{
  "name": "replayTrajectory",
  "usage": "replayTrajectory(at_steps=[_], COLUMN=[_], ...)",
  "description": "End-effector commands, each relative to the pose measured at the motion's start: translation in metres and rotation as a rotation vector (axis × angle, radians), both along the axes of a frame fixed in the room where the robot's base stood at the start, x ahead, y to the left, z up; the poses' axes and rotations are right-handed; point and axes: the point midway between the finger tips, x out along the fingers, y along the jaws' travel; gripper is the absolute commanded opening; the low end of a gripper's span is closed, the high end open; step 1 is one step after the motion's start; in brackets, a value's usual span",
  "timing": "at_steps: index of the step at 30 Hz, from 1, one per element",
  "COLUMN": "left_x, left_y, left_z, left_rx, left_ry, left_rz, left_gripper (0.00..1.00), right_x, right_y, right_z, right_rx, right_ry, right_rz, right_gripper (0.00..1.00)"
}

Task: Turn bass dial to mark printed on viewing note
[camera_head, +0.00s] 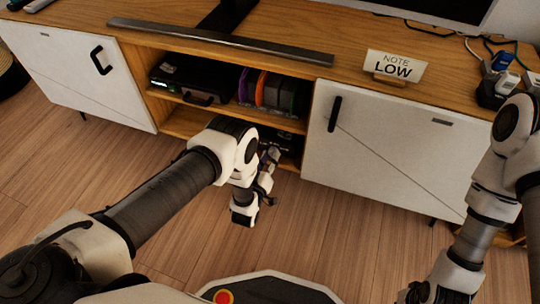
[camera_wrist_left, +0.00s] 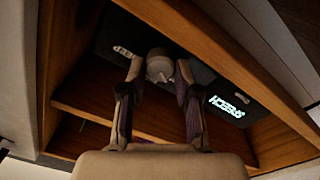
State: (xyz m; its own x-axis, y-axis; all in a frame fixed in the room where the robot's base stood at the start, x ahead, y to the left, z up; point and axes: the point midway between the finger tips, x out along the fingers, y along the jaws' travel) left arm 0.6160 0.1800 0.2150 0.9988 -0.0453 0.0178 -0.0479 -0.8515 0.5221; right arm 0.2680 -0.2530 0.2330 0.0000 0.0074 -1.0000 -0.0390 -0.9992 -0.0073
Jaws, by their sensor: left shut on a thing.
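The viewing note (camera_head: 396,68) stands on the cabinet top at the right and reads "NOTE LOW". The bass dial (camera_wrist_left: 159,66) is a pale round knob on the front of a dark unit (camera_wrist_left: 215,92) inside a wooden shelf bay. In the left wrist view my left gripper (camera_wrist_left: 160,72) has its two fingers on either side of the dial, closed on it. In the head view my left gripper (camera_head: 268,170) reaches into the lower shelf opening, and the dial is hidden. My right gripper (camera_head: 416,293) is at the bottom right, its fingers too unclear to read.
The white cabinet doors (camera_head: 375,145) flank the open shelves. A black box (camera_head: 190,76) and several coloured cases (camera_head: 270,90) sit on the upper shelf. Lit lettering (camera_wrist_left: 228,108) shows on the dark unit. Wood floor (camera_head: 330,245) is clear in front.

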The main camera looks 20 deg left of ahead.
Motion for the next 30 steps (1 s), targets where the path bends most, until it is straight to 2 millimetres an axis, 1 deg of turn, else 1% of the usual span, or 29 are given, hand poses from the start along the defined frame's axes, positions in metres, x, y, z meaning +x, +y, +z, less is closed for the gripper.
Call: replayTrajectory(at_steps=[6, 17, 18, 19, 20, 28, 30], left_x=[0.0016, 0.0018, 0.0018, 0.0017, 0.0016, 0.0004, -0.0032], left_y=[0.0005, 0.0005, 0.0005, 0.0006, 0.0006, 0.0003, 0.0003], left_z=[0.0013, 0.0012, 0.0012, 0.0011, 0.0011, 0.0003, -0.0002], left_rx=[-0.037, -0.042, -0.042, -0.042, -0.042, -0.041, -0.041], left_ry=[-0.002, -0.002, -0.002, -0.002, -0.002, 0.000, 0.002], left_rz=[0.001, 0.002, 0.002, 0.002, 0.001, 0.000, 0.001], left_gripper=[0.00, 0.00, 0.39, 0.50, 0.57, 0.57, 0.57], right_x=[0.0001, 0.0002, 0.0002, 0.0002, 0.0002, 0.0002, 0.0002], right_y=[0.0000, 0.0000, 0.0000, 0.0000, 0.0000, 0.0000, 0.0000], right_z=[0.0023, 0.0022, 0.0022, 0.0022, 0.0022, 0.0023, 0.0023], right_rx=[0.000, 0.000, 0.000, 0.000, 0.000, 0.000, 0.000], right_ry=[0.000, -0.001, -0.001, -0.001, -0.001, -0.001, 0.000], right_rz=[0.000, 0.000, 0.000, 0.000, 0.000, 0.000, 0.000], right_gripper=[0.00, 0.00, 0.00, 0.00, 0.00, 0.00, 0.00])
